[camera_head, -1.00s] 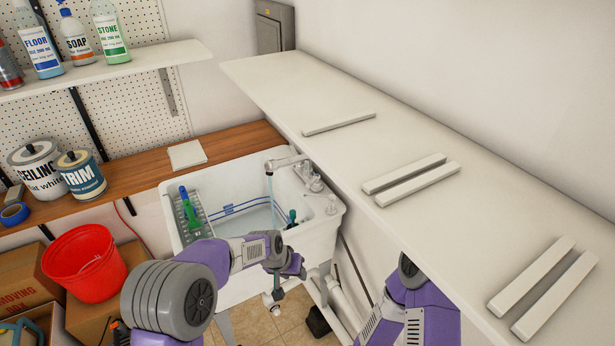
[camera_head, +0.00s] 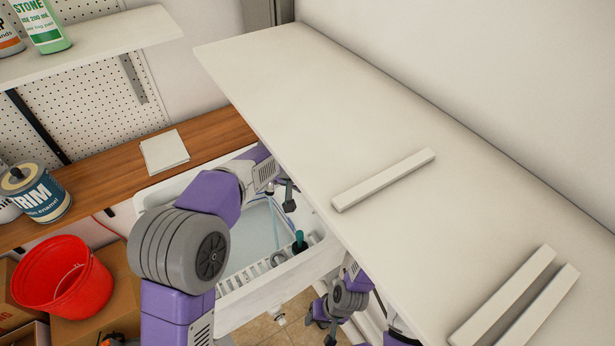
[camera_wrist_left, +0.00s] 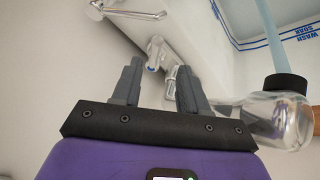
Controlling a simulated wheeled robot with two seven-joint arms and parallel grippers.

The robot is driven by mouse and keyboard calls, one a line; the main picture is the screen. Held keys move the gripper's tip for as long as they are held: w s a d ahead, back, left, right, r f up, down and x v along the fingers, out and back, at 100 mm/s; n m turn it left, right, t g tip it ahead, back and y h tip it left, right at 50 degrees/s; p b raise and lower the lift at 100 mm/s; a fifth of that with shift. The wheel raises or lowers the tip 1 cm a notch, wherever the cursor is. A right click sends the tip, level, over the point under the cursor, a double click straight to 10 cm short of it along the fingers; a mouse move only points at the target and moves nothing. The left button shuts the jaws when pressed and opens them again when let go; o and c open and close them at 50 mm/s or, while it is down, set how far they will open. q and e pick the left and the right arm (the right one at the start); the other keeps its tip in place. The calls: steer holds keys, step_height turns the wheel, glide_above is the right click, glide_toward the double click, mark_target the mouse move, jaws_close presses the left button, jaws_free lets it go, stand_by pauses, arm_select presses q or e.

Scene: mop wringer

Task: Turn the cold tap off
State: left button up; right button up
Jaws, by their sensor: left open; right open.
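In the left wrist view, a chrome tap with a blue mark (camera_wrist_left: 154,53) stands on the sink's back ledge, which I take as the cold tap. The two fingers of my left gripper (camera_wrist_left: 159,72) are open with this tap visible between and beyond their tips; contact cannot be told. A second chrome piece (camera_wrist_left: 172,82) shows near the right finger. The shiny spout (camera_wrist_left: 275,118) is at right, with a bluish water stream (camera_wrist_left: 270,40). In the head view, my left gripper (camera_head: 287,192) is above the sink (camera_head: 235,290), and the taps are hidden. My right gripper (camera_head: 334,314) is open and empty below the shelf.
A long white shelf (camera_head: 300,100) with pale bars (camera_head: 385,180) covers the right side and hides part of the sink. A wooden counter (camera_head: 100,185) holds a paint can (camera_head: 38,193) and a white pad (camera_head: 164,151). A red bucket (camera_head: 62,275) stands on boxes at left.

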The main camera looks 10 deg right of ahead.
arm_select(q)
steer(key=x, duration=0.7)
steer(key=shift+s+d+f, duration=0.1)
steer(key=shift+s+d, duration=0.05)
steer(key=shift+d, duration=0.05)
jaws_close()
